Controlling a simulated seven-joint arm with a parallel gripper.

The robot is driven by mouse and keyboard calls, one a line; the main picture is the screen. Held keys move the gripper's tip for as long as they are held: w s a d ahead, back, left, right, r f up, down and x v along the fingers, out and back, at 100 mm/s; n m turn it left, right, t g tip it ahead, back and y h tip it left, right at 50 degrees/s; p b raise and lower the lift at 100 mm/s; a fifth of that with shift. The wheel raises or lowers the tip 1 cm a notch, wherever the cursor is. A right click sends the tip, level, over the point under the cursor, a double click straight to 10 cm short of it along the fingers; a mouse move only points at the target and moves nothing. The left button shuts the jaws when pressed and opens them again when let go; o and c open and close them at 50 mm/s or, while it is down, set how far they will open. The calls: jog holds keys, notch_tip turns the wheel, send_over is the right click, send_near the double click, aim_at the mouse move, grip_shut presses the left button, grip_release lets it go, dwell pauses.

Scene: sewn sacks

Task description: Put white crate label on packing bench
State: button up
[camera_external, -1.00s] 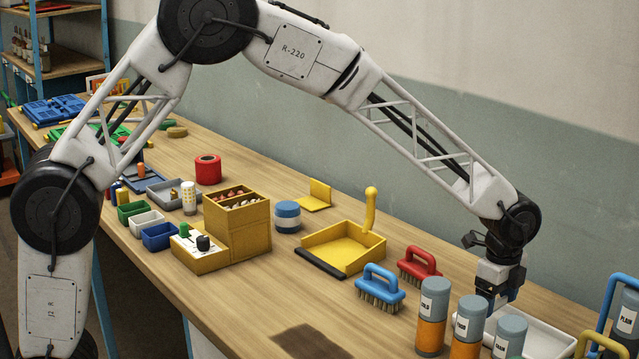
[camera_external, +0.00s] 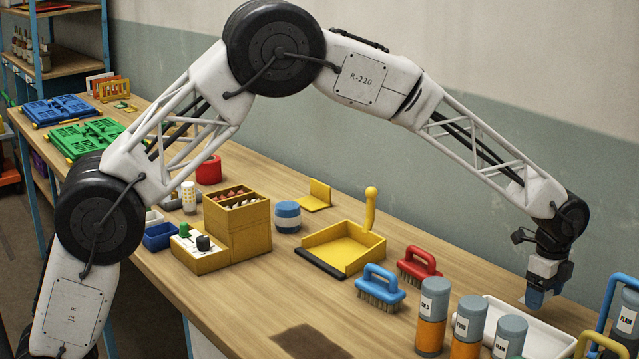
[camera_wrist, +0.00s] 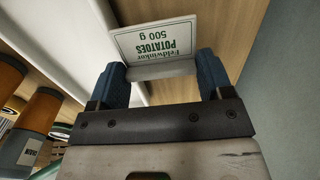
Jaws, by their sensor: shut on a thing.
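The white crate label (camera_wrist: 155,45) shows in the wrist view as a small card with green print reading "POTATOES 500 g". My gripper (camera_wrist: 162,70) is shut on it, with one blue finger at each side. The packing bench (camera_external: 250,305) is the long wooden table. The label's height above it is hard to tell.
The white tray (camera_external: 549,343) lies below my gripper. Orange-and-grey canisters (camera_external: 469,325) stand in front of it. A red brush (camera_external: 417,265), a blue brush (camera_external: 380,288) and a yellow dustpan (camera_external: 345,250) are to the left. The bench's front middle is mostly clear.

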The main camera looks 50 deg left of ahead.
aim_at(553, 316)
jog(key=shift+w+d+f, duration=0.1)
jog(key=shift+w+d, duration=0.15)
jog(key=shift+w, duration=0.35)
jog(key=shift+w+d+f, duration=0.1)
jog(key=shift+w+d, duration=0.2)
jog(key=shift+w, duration=0.3)
jog(key=shift+w+d, duration=0.25)
jog(key=shift+w, duration=0.35)
jog(key=shift+f, duration=0.1)
jog(key=shift+f, duration=1.65)
jog(key=shift+f, duration=0.15)
jog(key=o, duration=0.9)
notch_tip(553, 316, up, 12)
